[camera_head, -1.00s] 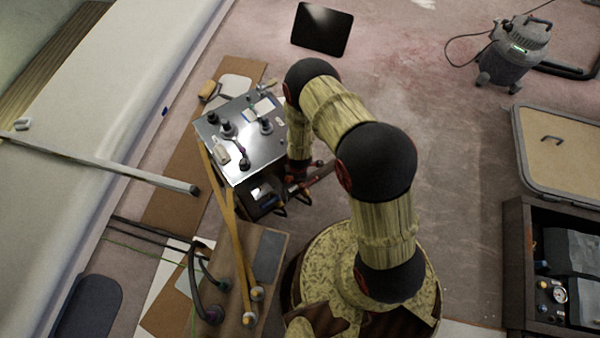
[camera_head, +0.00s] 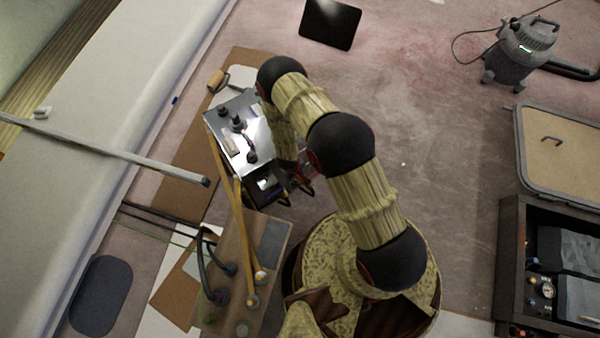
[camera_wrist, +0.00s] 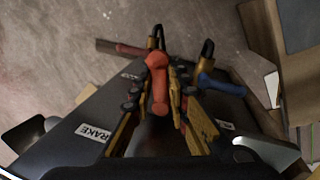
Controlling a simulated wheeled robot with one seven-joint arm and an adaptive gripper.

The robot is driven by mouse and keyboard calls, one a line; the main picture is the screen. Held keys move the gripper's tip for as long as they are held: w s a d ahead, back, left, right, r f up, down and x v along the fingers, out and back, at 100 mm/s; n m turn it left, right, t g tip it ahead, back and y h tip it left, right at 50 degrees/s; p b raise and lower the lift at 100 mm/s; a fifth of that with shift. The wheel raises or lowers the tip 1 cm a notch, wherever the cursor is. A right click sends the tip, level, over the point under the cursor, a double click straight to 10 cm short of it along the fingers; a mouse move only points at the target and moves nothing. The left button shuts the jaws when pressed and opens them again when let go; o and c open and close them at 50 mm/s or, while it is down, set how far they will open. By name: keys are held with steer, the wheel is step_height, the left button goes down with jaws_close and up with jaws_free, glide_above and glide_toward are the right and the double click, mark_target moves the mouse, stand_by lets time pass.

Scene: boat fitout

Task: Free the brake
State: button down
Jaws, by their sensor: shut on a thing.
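A dark panel with white labels, one reading BRAKE (camera_wrist: 95,132), fills the lower part of the wrist view. A red handle (camera_wrist: 158,64) stands in the middle of that view. My gripper (camera_wrist: 160,98) is shut on the red handle, with yellow and black parts on both sides of it. A darker red lever (camera_wrist: 128,49) points left, and a blue handle (camera_wrist: 222,86) points right. Black loops stand close to these handles. In the head view, my arm covers most of the gripper beside the metal-topped box (camera_head: 226,152), and the red handle's contact is hidden.
A wooden board (camera_head: 262,218) with hoses and knobs lies in front of the box. A grey pole (camera_head: 150,161) reaches in from the left. A vacuum (camera_head: 520,48) and an open case (camera_head: 508,265) stand at the right.

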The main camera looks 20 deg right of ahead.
steer(key=shift+s+a+r+m+g+p, duration=0.15)
steer(key=shift+a+m+p, duration=0.15)
steer(key=shift+m, duration=0.35)
steer(key=shift+a+f+m+g+p, duration=0.15)
steer(key=shift+a+m+p, duration=0.1)
steer(key=shift+m, duration=0.4)
steer(key=shift+r, duration=0.1)
steer(key=c, duration=1.7)
jaws_free()
steer(key=r, duration=0.4)
steer(key=a+r, duration=0.1)
steer(key=r, duration=0.2)
steer(key=a+r, duration=0.1)
steer(key=r, duration=0.3)
steer(key=shift+s+a+r, duration=0.15)
steer(key=shift+s+r, duration=0.2)
steer(key=shift+s, duration=0.05)
